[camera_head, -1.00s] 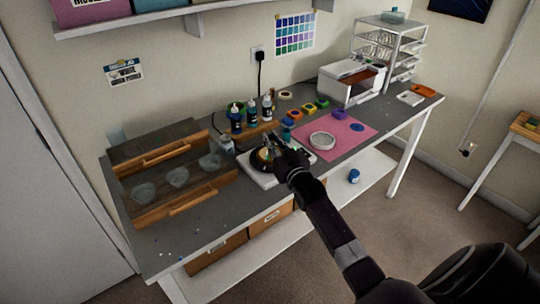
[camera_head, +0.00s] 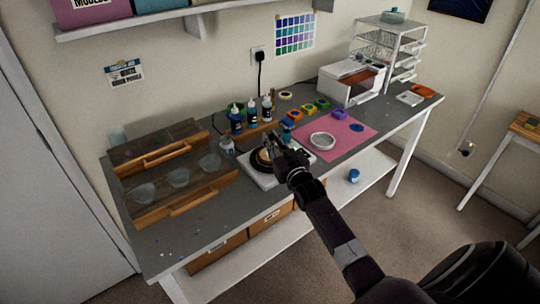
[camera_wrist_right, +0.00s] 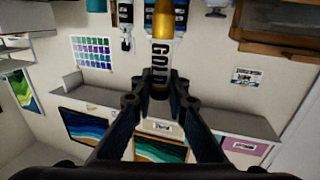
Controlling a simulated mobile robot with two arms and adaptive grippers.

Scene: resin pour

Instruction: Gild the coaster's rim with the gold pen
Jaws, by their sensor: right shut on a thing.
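My right gripper (camera_head: 274,144) is over the right side of a small turntable on the worktable. In the right wrist view its fingers (camera_wrist_right: 160,84) are closed around the gold pen (camera_wrist_right: 161,58), a white-labelled barrel reading GOLD with a gold-coloured end. A round tan and dark piece, which looks like the coaster (camera_head: 261,158), lies on the turntable's white square base (camera_head: 257,180). The gripper partly hides it. I cannot tell whether the pen tip touches its rim. My left gripper is not in view.
Dark dropper bottles (camera_head: 236,121) stand behind the turntable. A wooden rack (camera_head: 150,213) with clear cups is at left. At right, a pink mat (camera_head: 352,132) holds a white ring (camera_head: 322,141); a white box (camera_head: 350,84) stands beyond. The table's front left is mostly clear.

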